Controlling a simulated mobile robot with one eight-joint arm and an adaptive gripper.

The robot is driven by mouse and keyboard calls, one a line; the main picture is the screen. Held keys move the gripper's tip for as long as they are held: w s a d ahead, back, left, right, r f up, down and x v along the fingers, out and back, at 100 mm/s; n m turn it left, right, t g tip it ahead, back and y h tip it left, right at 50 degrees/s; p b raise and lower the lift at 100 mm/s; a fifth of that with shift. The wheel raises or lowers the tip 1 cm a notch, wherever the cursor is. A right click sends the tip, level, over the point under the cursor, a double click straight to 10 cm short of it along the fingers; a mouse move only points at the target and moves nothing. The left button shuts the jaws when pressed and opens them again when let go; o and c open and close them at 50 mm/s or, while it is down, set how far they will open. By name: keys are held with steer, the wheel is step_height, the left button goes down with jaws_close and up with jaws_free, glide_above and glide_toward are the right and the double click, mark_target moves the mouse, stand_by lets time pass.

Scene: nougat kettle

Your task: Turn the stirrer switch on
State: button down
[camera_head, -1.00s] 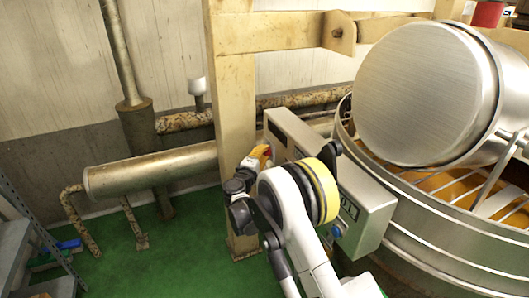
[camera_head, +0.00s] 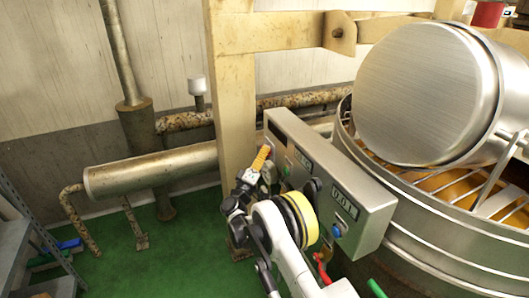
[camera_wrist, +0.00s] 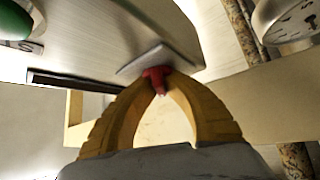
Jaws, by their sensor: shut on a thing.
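The stirrer switch shows in the wrist view as a small red lever (camera_wrist: 155,76) on a grey square plate (camera_wrist: 160,57). My gripper (camera_wrist: 160,85) has its two yellow-orange fingertips closed around the red lever. In the head view my gripper (camera_head: 262,157) is at the left end of the grey control box (camera_head: 372,207), against its front face. There the switch is hidden behind the fingers, and I cannot tell its exact position.
The box carries a numeric display (camera_head: 344,202), a blue button (camera_head: 337,230) and a green button (camera_head: 286,171). A large steel kettle (camera_head: 440,255) stands right of it. A beige post (camera_head: 233,110) is close behind the gripper. A red handle (camera_head: 320,268) is below the box.

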steer(key=shift+m+h, duration=0.5)
steer(key=shift+m, duration=0.2)
steer(key=c, duration=1.5)
jaws_free()
